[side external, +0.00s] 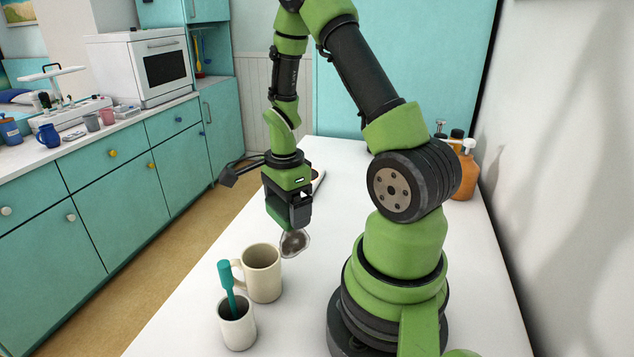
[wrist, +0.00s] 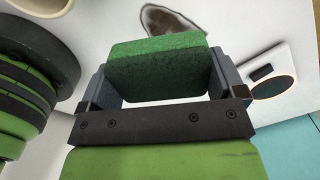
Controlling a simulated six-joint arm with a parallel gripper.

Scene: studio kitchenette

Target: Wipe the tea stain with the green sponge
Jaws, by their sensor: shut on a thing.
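The tea stain (side external: 294,243) is a grey-brown, dark-rimmed patch on the white table. In the wrist view the stain (wrist: 176,21) shows just beyond the sponge, which hides part of it. The green sponge (wrist: 158,70) is held between the two jaws of my gripper (side external: 289,214). My gripper is over the table by the stain, pointing down. I cannot tell whether the sponge touches the table.
A cream mug (side external: 262,274) stands close to the stain, in front of it. A smaller cup (side external: 237,325) holds a teal-handled tool (side external: 227,285). A white item with a dark disc (wrist: 272,88) lies right in the wrist view. Bottles (side external: 464,172) stand at the wall.

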